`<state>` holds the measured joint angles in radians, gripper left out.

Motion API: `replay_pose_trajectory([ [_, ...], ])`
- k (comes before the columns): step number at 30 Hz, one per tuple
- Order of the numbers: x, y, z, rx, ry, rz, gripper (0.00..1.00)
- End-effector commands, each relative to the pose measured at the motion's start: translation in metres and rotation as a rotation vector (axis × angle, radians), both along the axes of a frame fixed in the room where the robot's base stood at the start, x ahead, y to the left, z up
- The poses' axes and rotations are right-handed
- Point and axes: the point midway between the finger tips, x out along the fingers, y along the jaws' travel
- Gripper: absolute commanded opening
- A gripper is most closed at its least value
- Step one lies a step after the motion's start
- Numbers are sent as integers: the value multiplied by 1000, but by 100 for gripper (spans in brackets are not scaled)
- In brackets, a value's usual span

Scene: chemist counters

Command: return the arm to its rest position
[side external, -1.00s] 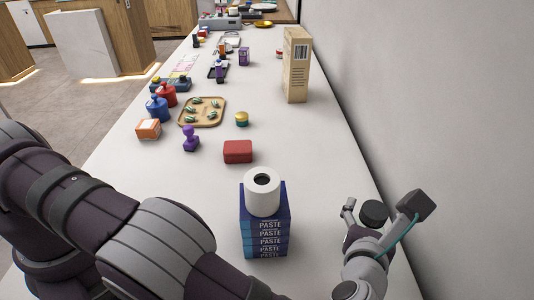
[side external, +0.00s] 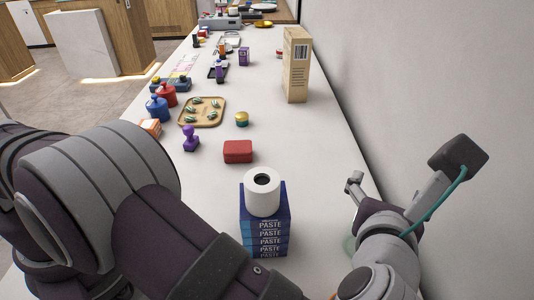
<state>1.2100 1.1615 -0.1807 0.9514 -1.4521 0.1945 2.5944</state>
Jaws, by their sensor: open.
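My gripper (side external: 357,187) is at the right of the side external view, close to the wall and to the right of a stack of blue paste boxes (side external: 264,234). One finger shows clearly; the other is mostly hidden behind my wrist. The gripper is open, and I see nothing held in it. My arm bends across the lower left and the front of the view. A white roll (side external: 262,193) stands upright on top of the paste boxes, apart from my gripper.
A red block (side external: 238,151), a purple stamp (side external: 190,139) and a wooden tray (side external: 222,106) lie farther along the counter. A tall tan box (side external: 296,64) stands near the wall (side external: 430,80). An orange box (side external: 151,127) is partly hidden behind my arm.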

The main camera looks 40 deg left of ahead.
Motion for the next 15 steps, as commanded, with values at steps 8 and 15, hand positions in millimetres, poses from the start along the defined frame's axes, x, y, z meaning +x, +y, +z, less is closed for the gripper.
replay_pose_trajectory([
  [8, 0, 0, 1, 0, 0, 0, 69],
  [15, 36, 40, 40, -462, 14, 218, 69],
])
